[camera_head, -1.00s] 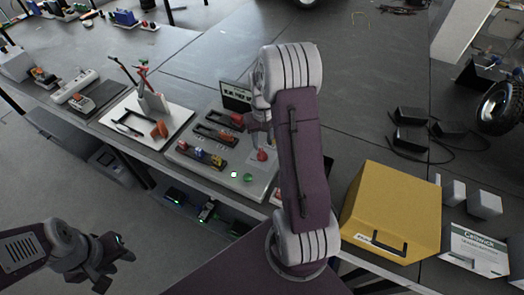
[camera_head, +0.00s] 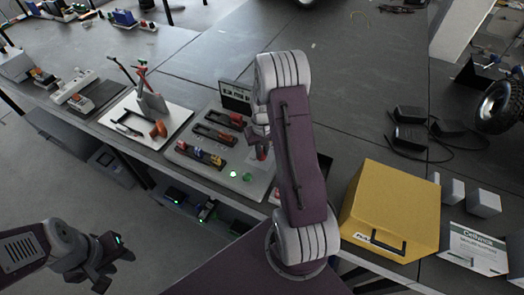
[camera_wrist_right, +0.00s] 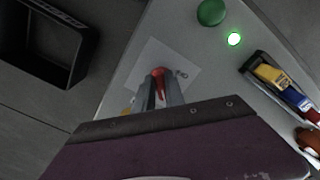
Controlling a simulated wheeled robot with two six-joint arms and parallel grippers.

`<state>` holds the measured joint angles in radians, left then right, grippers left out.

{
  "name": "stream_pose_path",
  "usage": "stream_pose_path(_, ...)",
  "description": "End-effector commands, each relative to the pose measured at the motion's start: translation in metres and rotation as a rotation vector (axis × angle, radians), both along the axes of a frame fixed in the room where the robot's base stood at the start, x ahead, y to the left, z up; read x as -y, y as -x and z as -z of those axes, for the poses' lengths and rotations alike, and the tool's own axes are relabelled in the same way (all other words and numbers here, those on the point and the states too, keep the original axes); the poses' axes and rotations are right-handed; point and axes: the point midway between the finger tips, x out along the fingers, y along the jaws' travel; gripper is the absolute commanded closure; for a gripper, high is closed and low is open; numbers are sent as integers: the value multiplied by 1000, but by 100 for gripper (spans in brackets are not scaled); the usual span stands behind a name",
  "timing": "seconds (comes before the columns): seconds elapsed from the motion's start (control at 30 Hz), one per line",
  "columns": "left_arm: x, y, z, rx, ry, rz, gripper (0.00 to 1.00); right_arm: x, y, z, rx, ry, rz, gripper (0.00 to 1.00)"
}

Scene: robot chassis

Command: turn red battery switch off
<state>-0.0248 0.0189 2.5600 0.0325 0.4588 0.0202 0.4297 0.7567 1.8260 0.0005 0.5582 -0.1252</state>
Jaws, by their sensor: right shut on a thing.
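The red battery switch (camera_wrist_right: 158,76) sits on a pale square plate on the grey panel (camera_wrist_right: 199,28). My right gripper (camera_wrist_right: 160,92) is shut on the red switch, with a grey finger on each side of it in the right wrist view. In the head view, the red switch (camera_head: 262,152) is partly hidden by my right gripper and arm. My left gripper (camera_head: 112,262) is open and empty at the lower left, away from the bench.
A green button (camera_wrist_right: 211,12) and a lit green lamp (camera_wrist_right: 234,39) are beside the switch. Colored fuse parts (camera_head: 200,154) sit left on the panel. A yellow box (camera_head: 392,208) stands to the right. A dark tray (camera_wrist_right: 45,42) is near the panel.

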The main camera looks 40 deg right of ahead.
Motion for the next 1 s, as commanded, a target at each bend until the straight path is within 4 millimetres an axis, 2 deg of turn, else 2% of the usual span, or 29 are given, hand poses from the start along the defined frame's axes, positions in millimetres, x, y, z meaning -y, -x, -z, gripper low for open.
stream_pose_path(0.37,0,0,-7,0,0,0,64,2,0,-2,-1,0,-150,100)
stream_pose_path(1.0,0,0,-23,0,0,0,64,7,-1,-2,1,2,-746,100)
